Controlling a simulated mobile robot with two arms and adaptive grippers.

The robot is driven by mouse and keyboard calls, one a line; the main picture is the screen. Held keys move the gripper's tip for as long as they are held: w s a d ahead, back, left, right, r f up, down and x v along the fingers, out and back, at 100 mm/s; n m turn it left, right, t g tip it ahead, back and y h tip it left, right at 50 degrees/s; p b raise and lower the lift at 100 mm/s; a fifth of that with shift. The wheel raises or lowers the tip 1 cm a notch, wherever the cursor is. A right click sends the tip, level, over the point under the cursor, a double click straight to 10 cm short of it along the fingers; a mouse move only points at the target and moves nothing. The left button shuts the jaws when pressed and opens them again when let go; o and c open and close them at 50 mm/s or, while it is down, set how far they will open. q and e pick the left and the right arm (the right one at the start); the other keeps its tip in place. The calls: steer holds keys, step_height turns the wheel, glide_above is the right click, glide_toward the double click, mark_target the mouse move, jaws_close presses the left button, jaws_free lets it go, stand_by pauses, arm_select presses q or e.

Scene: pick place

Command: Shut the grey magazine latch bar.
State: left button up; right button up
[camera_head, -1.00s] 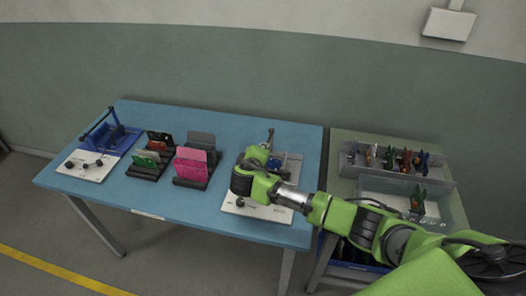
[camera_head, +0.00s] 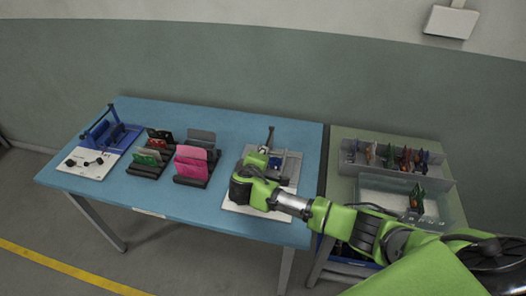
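The grey magazine (camera_head: 292,165) sits on a white base plate at the right part of the blue table. Its dark latch bar (camera_head: 269,136) stands up at the back left of the magazine, looking raised. My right gripper (camera_head: 262,155) is over the left side of the magazine, just in front of the bar. My own wrist hides most of its fingers and part of the magazine, so I cannot tell whether it is open or touches the bar. My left gripper is not in view.
A blue magazine (camera_head: 113,137) with a raised bar stands at the far left. Black racks with green-red boards (camera_head: 151,157) and pink boards (camera_head: 192,165) stand mid-table. On the green side table are a grey divided bin (camera_head: 350,158) and a clear tray (camera_head: 375,190).

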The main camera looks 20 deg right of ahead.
steer(key=shift+s+a+p, duration=0.9)
steer(key=shift+s+a, duration=0.3)
steer(key=shift+s, duration=0.3)
steer(key=s+a+r+p, duration=0.2)
steer(key=s+a+p, duration=0.3)
steer(key=s, duration=0.3)
steer(key=shift+a, duration=0.4)
steer(key=shift+s, duration=0.1)
